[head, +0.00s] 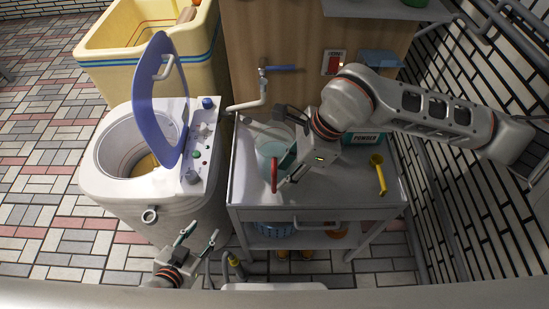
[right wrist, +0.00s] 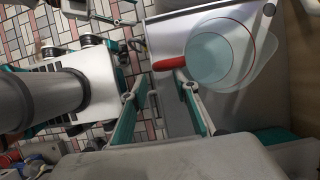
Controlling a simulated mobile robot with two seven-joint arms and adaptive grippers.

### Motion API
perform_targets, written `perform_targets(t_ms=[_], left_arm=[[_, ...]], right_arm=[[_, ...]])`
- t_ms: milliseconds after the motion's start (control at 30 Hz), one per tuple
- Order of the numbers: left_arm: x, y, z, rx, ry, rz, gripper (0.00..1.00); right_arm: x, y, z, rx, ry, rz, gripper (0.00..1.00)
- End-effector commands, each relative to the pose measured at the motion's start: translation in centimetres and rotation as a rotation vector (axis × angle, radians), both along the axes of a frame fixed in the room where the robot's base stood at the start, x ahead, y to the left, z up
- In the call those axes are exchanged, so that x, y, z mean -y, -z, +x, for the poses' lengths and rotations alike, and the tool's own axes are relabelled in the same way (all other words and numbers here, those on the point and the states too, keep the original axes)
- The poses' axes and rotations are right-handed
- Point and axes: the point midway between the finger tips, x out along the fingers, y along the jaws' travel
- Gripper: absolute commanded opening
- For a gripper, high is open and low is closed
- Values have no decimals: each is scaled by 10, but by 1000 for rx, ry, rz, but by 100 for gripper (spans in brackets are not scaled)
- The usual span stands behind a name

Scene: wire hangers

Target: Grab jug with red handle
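The jug with the red handle stands on the grey table (head: 250,193) in the head view; its pale teal body (head: 270,152) is partly hidden by my right gripper. The red handle (head: 274,176) faces the table's front. In the right wrist view I look down on the round jug body (right wrist: 222,52), with the handle (right wrist: 168,63) pointing left. My right gripper (right wrist: 158,92) is open and empty, its fingertips spread just short of the handle, without visible contact. My left gripper (head: 198,239) is open and empty, low in front of the washing machine.
A white washing machine (head: 120,200) with its blue lid (head: 160,100) raised stands left of the table. A tap (head: 262,90) is behind the jug. A powder box (head: 361,138) and a yellow scoop (head: 379,175) are to the right. A blue basket (head: 270,229) is below.

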Motion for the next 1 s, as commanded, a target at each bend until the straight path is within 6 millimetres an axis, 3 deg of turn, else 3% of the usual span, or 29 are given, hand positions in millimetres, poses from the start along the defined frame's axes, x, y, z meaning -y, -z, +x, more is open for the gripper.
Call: perform_targets(t_ms=[433,767,900,1000], left_arm=[[0,8,-9,-17,1,1,40],[0,6,-6,-11,1,2,40],[0,5,-5,-11,0,2,40],[0,5,-5,-10,0,2,40]], right_arm=[[-19,52,-1,-4,1,1,30],[-22,59,0,-1,1,1,30],[-22,58,0,-1,1,1,0],[-22,58,0,-1,1,1,0]])
